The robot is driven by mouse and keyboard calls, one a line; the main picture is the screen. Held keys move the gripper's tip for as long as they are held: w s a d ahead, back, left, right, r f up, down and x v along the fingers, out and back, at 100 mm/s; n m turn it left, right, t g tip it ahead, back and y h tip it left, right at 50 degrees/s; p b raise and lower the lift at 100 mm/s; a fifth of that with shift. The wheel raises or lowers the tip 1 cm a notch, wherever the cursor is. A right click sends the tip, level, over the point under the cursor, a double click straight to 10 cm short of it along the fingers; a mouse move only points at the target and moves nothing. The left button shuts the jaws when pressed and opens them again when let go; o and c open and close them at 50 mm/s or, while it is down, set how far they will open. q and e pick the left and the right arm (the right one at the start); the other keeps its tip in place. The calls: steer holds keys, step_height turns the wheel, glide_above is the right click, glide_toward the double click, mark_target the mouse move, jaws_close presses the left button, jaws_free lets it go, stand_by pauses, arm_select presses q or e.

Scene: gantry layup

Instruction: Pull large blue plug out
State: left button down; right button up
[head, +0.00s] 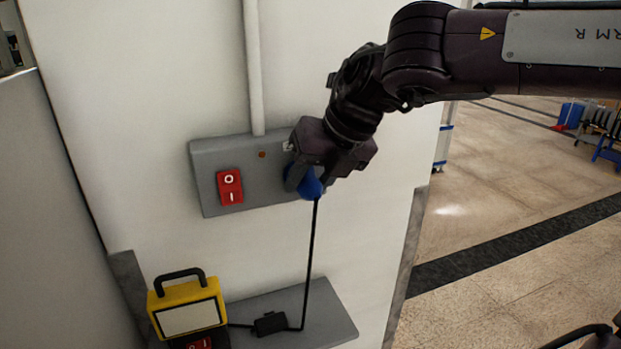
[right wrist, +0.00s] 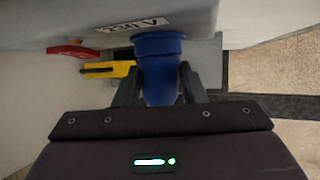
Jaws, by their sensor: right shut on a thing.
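The large blue plug (head: 311,186) is at the right end of a grey wall panel (head: 262,190), with a black cable hanging from it. My right gripper (head: 305,180) is shut on the plug and hides much of it in the head view. In the right wrist view the blue plug (right wrist: 160,70) stands between the two fingers (right wrist: 158,88), its wide collar up against the panel (right wrist: 210,50). I cannot tell whether the plug is fully seated. My left gripper is not in view.
A red rocker switch (head: 230,187) sits on the panel's left part. Below, a grey shelf (head: 325,315) holds a yellow lamp-like box (head: 187,293) and a small black block (head: 270,324) on the cable. Open floor (head: 510,170) lies right of the wall.

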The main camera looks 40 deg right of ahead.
steer(key=shift+c, duration=0.6)
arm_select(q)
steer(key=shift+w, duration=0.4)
arm_select(e)
steer(key=shift+s, duration=0.15)
steer(key=shift+s+a, duration=0.2)
steer(key=shift+s, duration=0.55)
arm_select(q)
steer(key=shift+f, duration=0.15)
arm_select(e)
steer(key=shift+s, duration=0.1)
arm_select(q)
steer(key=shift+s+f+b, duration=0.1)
steer(key=shift+b, duration=0.2)
arm_select(e)
steer(key=shift+s+a, duration=0.15)
steer(key=shift+s, duration=0.25)
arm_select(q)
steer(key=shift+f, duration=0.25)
arm_select(e)
steer(key=shift+s+a, duration=0.2)
steer(key=shift+s, duration=0.65)
steer(key=shift+s+a, duration=0.2)
steer(key=shift+s, duration=0.65)
